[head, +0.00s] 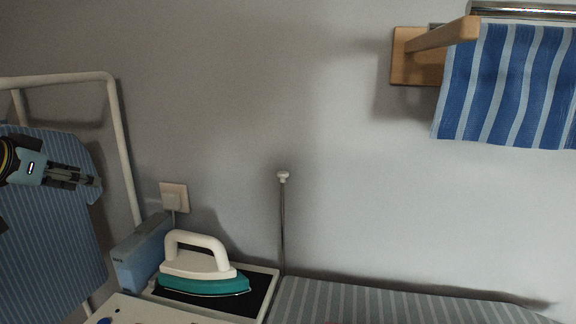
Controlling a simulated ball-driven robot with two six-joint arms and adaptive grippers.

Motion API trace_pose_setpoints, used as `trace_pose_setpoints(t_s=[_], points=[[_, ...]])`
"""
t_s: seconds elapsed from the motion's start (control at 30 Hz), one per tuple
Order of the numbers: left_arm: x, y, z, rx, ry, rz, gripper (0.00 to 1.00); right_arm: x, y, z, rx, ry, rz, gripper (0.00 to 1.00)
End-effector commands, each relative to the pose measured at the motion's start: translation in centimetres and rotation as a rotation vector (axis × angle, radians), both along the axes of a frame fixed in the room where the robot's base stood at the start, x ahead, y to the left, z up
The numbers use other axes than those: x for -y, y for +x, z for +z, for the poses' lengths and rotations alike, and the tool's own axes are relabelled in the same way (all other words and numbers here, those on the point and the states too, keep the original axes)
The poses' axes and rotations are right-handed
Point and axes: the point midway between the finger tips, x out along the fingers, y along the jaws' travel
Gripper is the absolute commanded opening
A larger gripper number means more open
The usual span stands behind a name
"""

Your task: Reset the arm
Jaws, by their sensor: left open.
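My left gripper (84,178) is at the left edge of the head view. It points to the right, with its fingers apart and nothing seen between them. Behind it is a blue striped cloth or garment (45,235) by a white tubular frame (118,140). I cannot tell whether the gripper touches the cloth. My right gripper is not in view.
A white and teal iron (205,282) stands on a dark pad beside a blue box (140,265). A striped ironing surface (390,305) lies at the bottom right. A thin rod (283,225) rises behind it. A striped towel (515,85) hangs near a wooden bracket (415,58).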

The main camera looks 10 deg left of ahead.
Motion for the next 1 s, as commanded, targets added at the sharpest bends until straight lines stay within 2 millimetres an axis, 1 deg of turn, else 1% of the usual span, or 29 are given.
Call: trace_pose_setpoints(t_s=[0.13,0.27,0.37,0.47,0.57,0.67,0.73,0.8,0.87,1.0], points=[[1.4,-1.0,-2.0,-0.034,0.010,-0.014,0.46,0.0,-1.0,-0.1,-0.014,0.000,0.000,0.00],[2.8,-2.2,-3.8,-0.069,0.021,-0.027,0.46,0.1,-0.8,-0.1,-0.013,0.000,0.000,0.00],[4.4,-3.7,-5.8,-0.109,0.032,-0.040,0.46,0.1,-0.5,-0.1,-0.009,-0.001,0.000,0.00],[6.4,-5.6,-8.1,-0.155,0.047,-0.054,0.46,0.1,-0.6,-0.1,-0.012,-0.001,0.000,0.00],[8.6,-8.1,-10.5,-0.213,0.065,-0.066,0.46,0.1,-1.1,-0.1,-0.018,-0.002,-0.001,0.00],[11.2,-11.3,-12.8,-0.280,0.085,-0.074,0.46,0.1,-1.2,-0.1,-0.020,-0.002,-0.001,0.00],[12.8,-13.9,-14.1,-0.331,0.100,-0.071,0.46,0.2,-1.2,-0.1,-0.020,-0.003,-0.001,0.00],[14.3,-16.5,-15.1,-0.383,0.112,-0.063,0.46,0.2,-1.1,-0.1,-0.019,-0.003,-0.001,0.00],[15.3,-18.6,-15.8,-0.426,0.122,-0.052,0.46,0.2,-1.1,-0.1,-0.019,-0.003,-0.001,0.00],[17.0,-22.9,-16.4,-0.516,0.135,-0.018,0.46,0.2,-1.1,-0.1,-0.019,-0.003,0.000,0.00]])
